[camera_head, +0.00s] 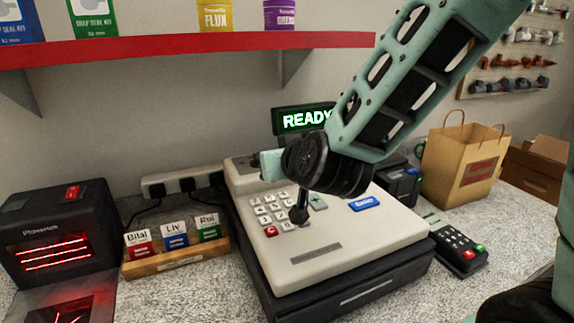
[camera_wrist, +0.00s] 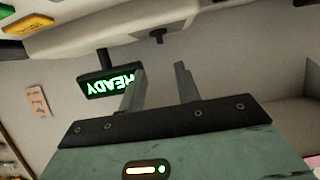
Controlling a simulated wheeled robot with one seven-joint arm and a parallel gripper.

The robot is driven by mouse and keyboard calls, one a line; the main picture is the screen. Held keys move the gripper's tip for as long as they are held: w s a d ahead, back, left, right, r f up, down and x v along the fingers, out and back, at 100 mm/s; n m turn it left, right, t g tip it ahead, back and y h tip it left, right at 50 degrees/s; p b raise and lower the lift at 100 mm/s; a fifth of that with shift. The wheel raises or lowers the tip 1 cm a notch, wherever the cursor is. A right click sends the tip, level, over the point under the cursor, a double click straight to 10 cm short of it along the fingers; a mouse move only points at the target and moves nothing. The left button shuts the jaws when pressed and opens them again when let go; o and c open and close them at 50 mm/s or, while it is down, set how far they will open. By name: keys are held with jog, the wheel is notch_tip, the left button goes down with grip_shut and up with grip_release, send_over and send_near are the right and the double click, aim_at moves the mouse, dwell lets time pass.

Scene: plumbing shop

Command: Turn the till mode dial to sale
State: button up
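The till (camera_head: 320,263) stands on the counter, with pale keys and a green READY display (camera_head: 300,118) behind it. The display appears upside down in the wrist view (camera_wrist: 98,84). My gripper (camera_wrist: 159,70) is over the back left of the till in the head view. Its two fingers are apart, with nothing between them. I cannot make out the mode dial or its setting; my wrist covers part of the till's top. A small dark part (camera_wrist: 157,36) shows beyond the fingers in the wrist view, too unclear to name.
A scanner-like black box (camera_head: 55,228) stands left, beside a rack of name cards (camera_head: 178,262). A card terminal (camera_head: 458,247) and paper bag (camera_head: 460,160) stand right. A red-edged shelf (camera_head: 190,47) runs above. A power strip (camera_head: 180,182) lies behind the cards.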

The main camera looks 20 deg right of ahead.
jog(key=shift+b+v, duration=2.1)
jog(key=shift+v, duration=0.35)
